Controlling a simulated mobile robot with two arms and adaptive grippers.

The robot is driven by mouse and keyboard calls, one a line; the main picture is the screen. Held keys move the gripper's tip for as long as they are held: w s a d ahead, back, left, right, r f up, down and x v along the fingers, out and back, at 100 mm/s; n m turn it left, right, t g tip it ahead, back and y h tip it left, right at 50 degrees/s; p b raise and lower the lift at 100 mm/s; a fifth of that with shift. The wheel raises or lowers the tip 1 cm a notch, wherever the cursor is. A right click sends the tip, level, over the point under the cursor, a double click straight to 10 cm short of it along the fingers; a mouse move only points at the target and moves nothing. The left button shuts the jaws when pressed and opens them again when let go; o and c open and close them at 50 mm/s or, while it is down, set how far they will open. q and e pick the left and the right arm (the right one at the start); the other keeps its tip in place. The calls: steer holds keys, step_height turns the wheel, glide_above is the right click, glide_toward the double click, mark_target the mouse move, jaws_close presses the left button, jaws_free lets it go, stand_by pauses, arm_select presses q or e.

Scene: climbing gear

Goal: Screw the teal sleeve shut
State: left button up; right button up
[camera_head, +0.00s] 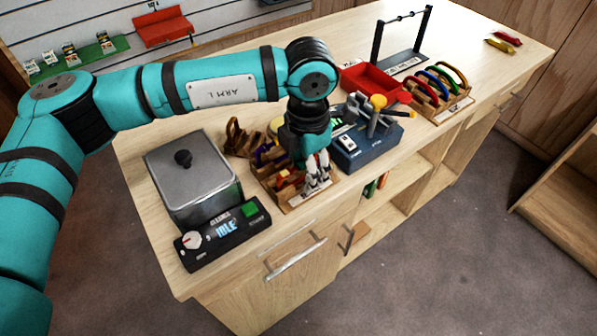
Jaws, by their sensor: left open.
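My left gripper (318,178) points down over the front of a wooden rack (297,202) on the workbench. The rack holds small coloured gear, with red and yellow pieces showing. The gripper's pale fingers are apart, and I see nothing held between them. The gripper and wrist hide part of the rack. I cannot make out a teal sleeve; it may be hidden or too small to tell. My right gripper is not in view.
A grey lidded box (190,175) with an "IDLE" control panel (225,232) stands left. A blue device (368,148) with a yellow knob stands close right of my gripper. Behind it are a red tray (372,82) and a carabiner rack (440,105). The bench's far right is mostly clear.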

arm_select(q)
steer(key=shift+s+d, duration=0.2)
steer(key=shift+s, duration=0.1)
steer(key=shift+r, duration=0.2)
steer(key=shift+r+p, duration=0.45)
steer(key=shift+r, duration=0.75)
steer(key=shift+w+a+b, duration=0.3)
steer(key=shift+w+a, duration=0.1)
steer(key=shift+w, duration=0.2)
steer(key=shift+w+a, duration=0.35)
steer(key=shift+w, duration=0.15)
steer(key=shift+w+f+b, duration=0.2)
steer(key=shift+f+b, duration=1.25)
steer(key=shift+f, duration=0.05)
steer(key=shift+r, duration=0.1)
